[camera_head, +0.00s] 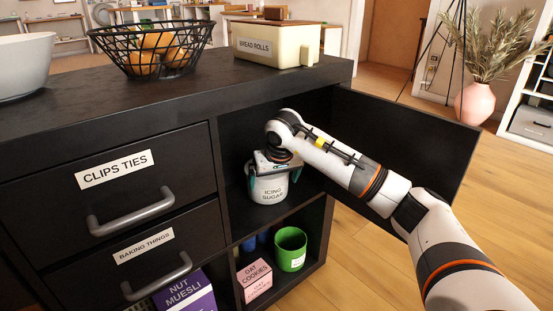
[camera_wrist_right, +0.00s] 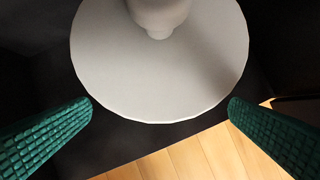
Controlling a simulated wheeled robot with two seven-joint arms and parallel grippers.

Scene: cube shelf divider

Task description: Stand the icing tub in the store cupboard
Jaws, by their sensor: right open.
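The icing tub (camera_head: 268,190) is a white round tub labelled ICING SUGAR. It stands upright on the floor of the open upper-right compartment, the store cupboard (camera_head: 240,125). My right gripper (camera_head: 274,173) reaches in over the tub from above, with its teal fingers on either side of it. In the right wrist view the tub's white lid with its knob (camera_wrist_right: 160,70) lies between the open fingers (camera_wrist_right: 160,105). The fingers look slightly apart from the lid's edge. My left gripper is out of view.
The black cupboard door (camera_head: 430,135) is swung open on the right, beside my arm. Below are a green cup (camera_head: 290,248) and an oat cookies box (camera_head: 255,280). A wire fruit basket (camera_head: 150,50) and bread bin (camera_head: 276,43) stand on top. Drawers are shut at left.

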